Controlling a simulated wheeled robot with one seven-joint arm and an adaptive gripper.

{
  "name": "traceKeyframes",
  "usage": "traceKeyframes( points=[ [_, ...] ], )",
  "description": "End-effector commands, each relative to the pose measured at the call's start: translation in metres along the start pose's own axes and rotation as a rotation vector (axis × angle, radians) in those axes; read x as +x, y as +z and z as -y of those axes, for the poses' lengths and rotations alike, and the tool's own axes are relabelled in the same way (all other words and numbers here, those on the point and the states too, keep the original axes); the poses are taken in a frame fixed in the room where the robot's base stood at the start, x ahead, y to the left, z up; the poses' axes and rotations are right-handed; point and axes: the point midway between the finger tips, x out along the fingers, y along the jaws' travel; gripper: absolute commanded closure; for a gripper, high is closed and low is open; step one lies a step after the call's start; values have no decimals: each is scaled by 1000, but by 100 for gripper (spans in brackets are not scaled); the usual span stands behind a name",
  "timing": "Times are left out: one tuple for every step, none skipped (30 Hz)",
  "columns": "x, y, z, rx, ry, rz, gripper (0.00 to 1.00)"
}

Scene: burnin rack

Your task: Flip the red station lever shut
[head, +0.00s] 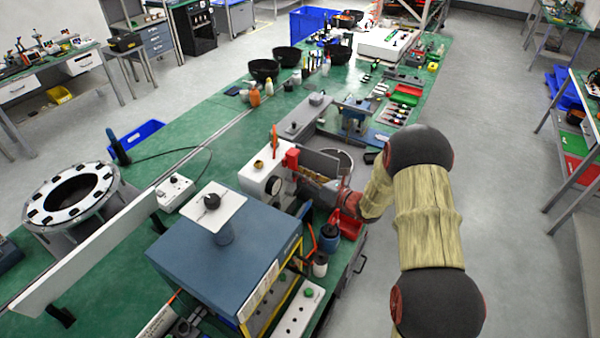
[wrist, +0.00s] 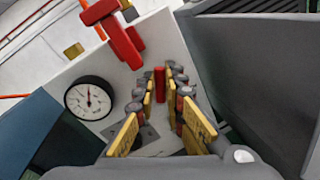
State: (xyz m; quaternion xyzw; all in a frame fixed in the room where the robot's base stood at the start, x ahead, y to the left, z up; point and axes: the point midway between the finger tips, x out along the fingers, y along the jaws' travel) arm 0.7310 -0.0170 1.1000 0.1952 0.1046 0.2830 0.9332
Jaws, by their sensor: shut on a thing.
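The test station (head: 262,178) is a white box with a round gauge, which shows in the wrist view (wrist: 90,98). A red upright bar, which looks like the red station lever (wrist: 160,84), stands in front of the white face. My gripper (wrist: 161,92) has its yellow-padded fingers on both sides of this bar and is shut on it. In the head view my gripper (head: 309,175) reaches in at the station's right side, and the bar between the fingers cannot be made out there. A red cross-shaped fitting (wrist: 112,28) is at the station's top edge.
A grey panel (wrist: 255,70) stands close on the right of my fingers. A blue box-shaped unit (head: 222,250) stands in front of the station. A red bin (head: 346,226) is below my wrist.

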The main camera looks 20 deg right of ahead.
Motion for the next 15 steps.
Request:
traceKeyframes(
  points=[
    [0,3,1,42,-1,-9,100],
    [0,3,2,69,-1,-14,100],
    [0,4,4,106,-1,-21,100],
    [0,3,5,135,-1,-27,100],
    [0,3,6,163,-1,-33,100],
    [1,3,7,200,-2,-40,100],
    [1,3,8,228,-2,-45,100],
    [1,3,10,255,-2,-51,100],
    [2,2,11,293,-2,-59,100],
    [2,2,12,321,-1,-64,100],
    [2,2,13,349,-1,-69,100],
    [2,2,14,386,-1,-76,100],
    [3,1,15,414,-1,-82,100],
    [3,1,16,442,-1,-88,100],
    [3,0,17,479,-1,-95,100]
  ],
)
